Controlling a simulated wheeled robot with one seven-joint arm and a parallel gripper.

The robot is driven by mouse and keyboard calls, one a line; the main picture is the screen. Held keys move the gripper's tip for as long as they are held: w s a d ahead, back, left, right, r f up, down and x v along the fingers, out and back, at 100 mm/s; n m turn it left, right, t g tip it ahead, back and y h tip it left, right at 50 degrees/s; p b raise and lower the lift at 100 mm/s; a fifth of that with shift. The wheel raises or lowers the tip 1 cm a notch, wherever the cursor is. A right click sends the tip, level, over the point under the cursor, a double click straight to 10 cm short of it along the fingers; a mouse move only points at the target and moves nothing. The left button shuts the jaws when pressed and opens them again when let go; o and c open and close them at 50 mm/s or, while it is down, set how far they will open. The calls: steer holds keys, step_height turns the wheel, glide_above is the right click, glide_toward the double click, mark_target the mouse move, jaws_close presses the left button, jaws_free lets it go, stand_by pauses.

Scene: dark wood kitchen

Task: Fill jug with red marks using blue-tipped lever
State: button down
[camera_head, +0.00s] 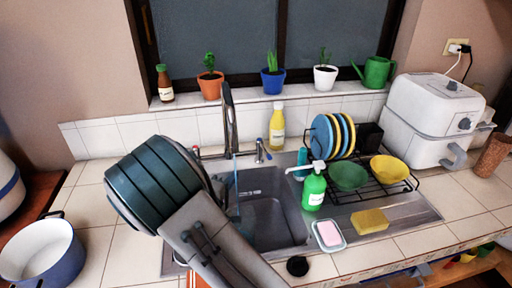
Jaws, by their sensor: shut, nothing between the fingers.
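The blue-tipped lever (262,151) stands upright to the right of the tall grey faucet (230,115), behind the sink basin (275,222). A red-tipped lever (196,153) shows to the left of the faucet, just above my arm. A thin bluish vertical streak (237,185) hangs below the spout; I cannot tell for sure whether it is running water. I cannot make out a jug with red marks. My teal and grey arm covers the left part of the sink. My gripper does not show.
A green soap bottle (314,190), pink soap in a dish (328,235) and a yellow sponge (369,221) are right of the basin. A dish rack (397,186) stands behind them. A yellow bottle (277,128) is behind the blue-tipped lever. A blue pot (55,257) is lower left.

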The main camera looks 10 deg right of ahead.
mark_target(267, 157)
steer(key=shift+h, duration=0.3)
steer(key=shift+s+d+r+p+x, duration=0.15)
steer(key=shift+s+d+p+x, duration=0.25)
steer(key=shift+x, duration=1.65)
steer(key=shift+s+d+r+p+x, duration=0.25)
steer(key=shift+p+x, duration=0.3)
steer(key=shift+x, duration=1.55)
steer(key=shift+s+d+r+p+x, duration=0.15)
steer(key=shift+d+p+x, duration=0.3)
steer(key=shift+x, duration=1.6)
steer(key=shift+s+d, duration=0.15)
steer(key=shift+d, duration=1.1)
steer(key=shift+a, duration=0.15)
